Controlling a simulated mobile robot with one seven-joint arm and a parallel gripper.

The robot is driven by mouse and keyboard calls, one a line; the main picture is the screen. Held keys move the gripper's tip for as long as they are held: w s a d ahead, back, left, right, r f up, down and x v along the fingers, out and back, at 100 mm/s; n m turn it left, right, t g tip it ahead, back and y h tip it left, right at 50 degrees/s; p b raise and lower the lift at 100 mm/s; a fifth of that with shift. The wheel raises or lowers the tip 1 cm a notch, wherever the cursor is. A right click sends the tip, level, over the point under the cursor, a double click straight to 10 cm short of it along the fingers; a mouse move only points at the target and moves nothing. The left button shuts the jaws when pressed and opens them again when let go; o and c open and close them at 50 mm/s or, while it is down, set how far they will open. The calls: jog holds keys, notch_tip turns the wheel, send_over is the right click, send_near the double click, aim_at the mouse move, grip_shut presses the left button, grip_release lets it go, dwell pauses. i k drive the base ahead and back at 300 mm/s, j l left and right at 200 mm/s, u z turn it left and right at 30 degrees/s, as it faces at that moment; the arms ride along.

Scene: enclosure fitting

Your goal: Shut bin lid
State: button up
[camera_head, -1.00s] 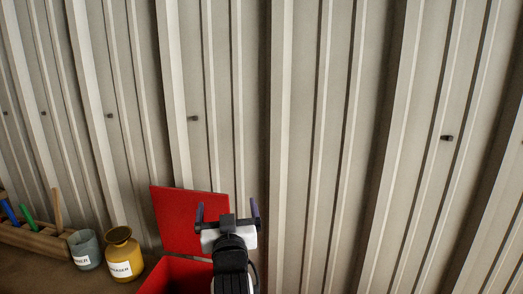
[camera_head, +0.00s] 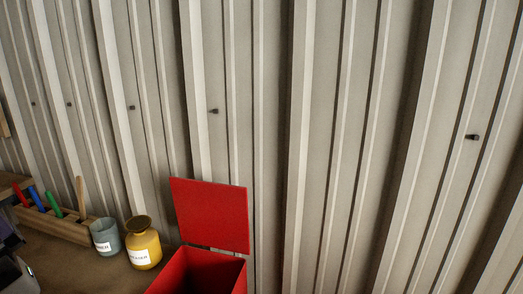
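The red bin (camera_head: 205,272) stands at the bottom centre of the head view, cut off by the lower edge. Its red lid (camera_head: 211,215) is open, tilted up at the back near the corrugated wall. The visible part of the bin's opening faces up, and its bottom cannot be seen. My gripper is not recognisable in the head view; nothing is touching the lid.
Left of the bin stand a yellow jar (camera_head: 144,246) and a grey-blue cup (camera_head: 106,238), both labelled. A wooden rack (camera_head: 62,229) with coloured sticks is further left. Dark and grey items, unclear, sit at the left edge. A corrugated wall (camera_head: 330,130) closes the back.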

aim_at(210, 215)
jog(key=u, duration=0.4)
jog(key=j+u, duration=0.15)
jog(key=u, duration=0.2)
jog(key=j+u, duration=0.1)
jog(key=u, duration=0.3)
jog(key=l+z, duration=0.4)
jog(key=l, duration=0.15)
jog(key=i+l+z, duration=0.15)
jog(key=l+z, duration=0.3)
jog(key=i+l, duration=0.15)
jog(key=i, duration=0.05)
